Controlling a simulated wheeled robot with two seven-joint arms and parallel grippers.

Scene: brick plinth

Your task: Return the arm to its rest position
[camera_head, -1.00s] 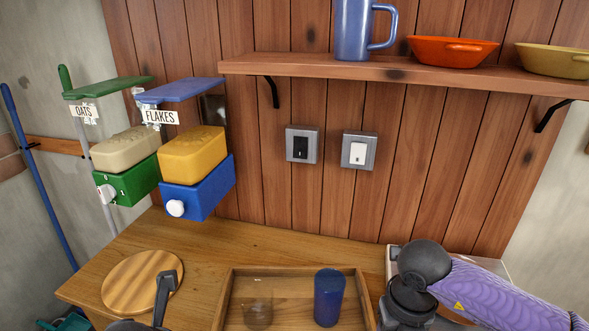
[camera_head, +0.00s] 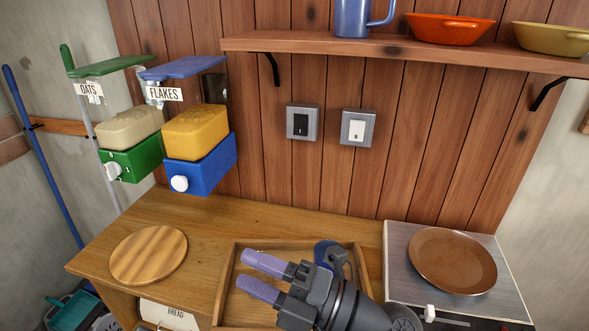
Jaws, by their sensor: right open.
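My right gripper (camera_head: 243,268) is over the wooden tray (camera_head: 224,282) on the counter. Its two purple-tipped fingers point left and stand apart, with nothing seen between them. The dark wrist behind it comes in from the bottom edge. The gripper covers much of the tray. A blue cup (camera_head: 321,247) in the tray shows only in part behind the gripper. My left gripper is not in view.
A brown plate (camera_head: 452,262) rests on the metal hob (camera_head: 398,243) at right. A round wooden board (camera_head: 148,254) lies at left on the counter (camera_head: 210,220). Green (camera_head: 135,160) and blue (camera_head: 206,165) dispensers hang above. A shelf (camera_head: 400,49) spans the wall.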

